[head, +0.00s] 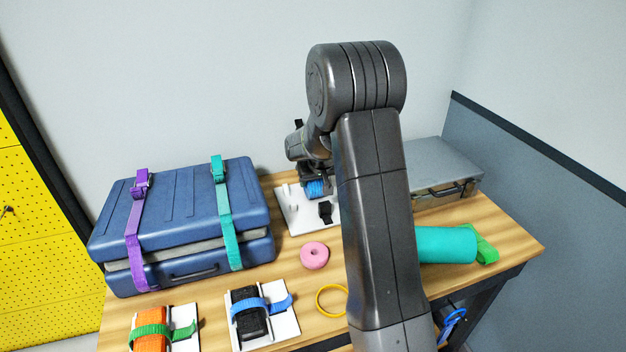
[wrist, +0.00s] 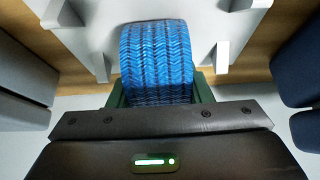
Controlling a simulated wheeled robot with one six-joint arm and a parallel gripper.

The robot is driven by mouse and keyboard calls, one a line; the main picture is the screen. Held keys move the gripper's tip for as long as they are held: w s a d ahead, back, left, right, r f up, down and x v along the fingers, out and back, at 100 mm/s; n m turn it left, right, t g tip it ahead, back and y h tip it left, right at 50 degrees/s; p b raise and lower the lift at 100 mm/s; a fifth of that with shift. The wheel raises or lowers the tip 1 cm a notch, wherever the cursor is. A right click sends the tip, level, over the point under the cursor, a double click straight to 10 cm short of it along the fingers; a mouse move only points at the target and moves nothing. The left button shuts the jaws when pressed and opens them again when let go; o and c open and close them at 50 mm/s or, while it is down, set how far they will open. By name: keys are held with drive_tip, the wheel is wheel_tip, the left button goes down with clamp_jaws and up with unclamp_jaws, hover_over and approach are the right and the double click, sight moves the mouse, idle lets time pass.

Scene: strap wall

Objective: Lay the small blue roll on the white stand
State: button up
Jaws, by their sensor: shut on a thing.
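The small blue roll (wrist: 156,58) is a ribbed blue strap roll, held between the fingers of my gripper (wrist: 158,90) in the wrist view. In the head view the roll (head: 316,188) shows just below my gripper, over the white stand (head: 296,214). The stand is a flat white plate with small upright pegs; it also shows behind the roll in the wrist view (wrist: 90,42). I cannot tell whether the roll touches the stand. My arm hides the right part of the stand in the head view.
A blue suitcase (head: 185,225) with purple and teal straps stands left. A pink ring (head: 314,256), a yellow ring (head: 332,300), a strapped black item (head: 248,312) and an orange one (head: 151,332) lie in front. Right are a teal roll (head: 446,245) and a grey case (head: 436,168).

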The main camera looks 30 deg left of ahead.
drive_tip(key=o, duration=1.1)
drive_tip(key=shift+f, duration=0.1)
drive_tip(key=shift+c, duration=0.2)
drive_tip(key=shift+r, duration=0.4)
drive_tip(key=v, duration=1.1)
drive_tip(key=shift+d+r+b, duration=0.25)
drive_tip(key=shift+b, duration=0.05)
drive_tip(key=shift+s+f, duration=0.1)
drive_tip(key=shift+f, duration=0.05)
drive_tip(key=x, duration=1.2)
drive_tip(key=shift+a+p, duration=0.1)
drive_tip(key=shift+p, duration=0.3)
